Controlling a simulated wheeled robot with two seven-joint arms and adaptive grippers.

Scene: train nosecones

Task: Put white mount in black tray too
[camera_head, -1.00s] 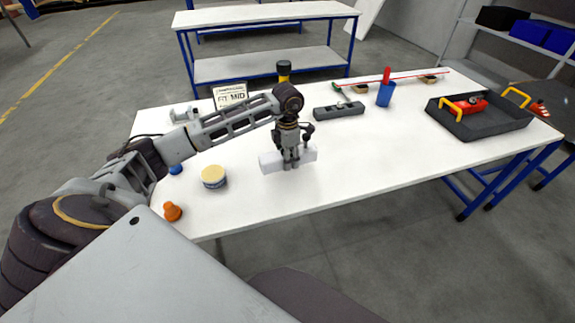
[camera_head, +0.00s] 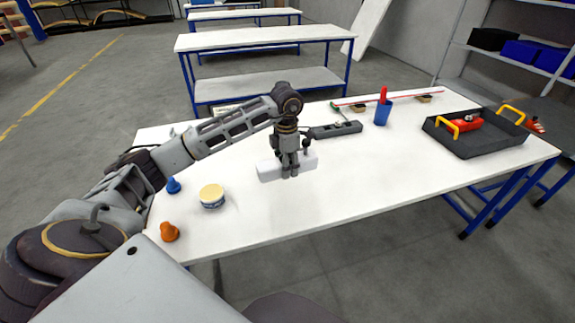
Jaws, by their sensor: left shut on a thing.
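The white mount (camera_head: 268,172) is a pale block near the middle of the white table. My left gripper (camera_head: 290,172) points down over it and is shut on it, its fingers hiding the block's middle. I cannot tell whether the block touches the table or is just above it. The black tray (camera_head: 483,149) with yellow handles stands at the table's right end, apart from the gripper. A red object (camera_head: 466,122) lies in the tray. My right gripper is not in view.
A round tin (camera_head: 212,196), an orange cone (camera_head: 170,232) and a blue cone (camera_head: 173,186) stand at the left. A dark grey tool (camera_head: 335,130) and a blue cup (camera_head: 383,112) stand behind, left of the tray. The table (camera_head: 375,180) between mount and tray is clear.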

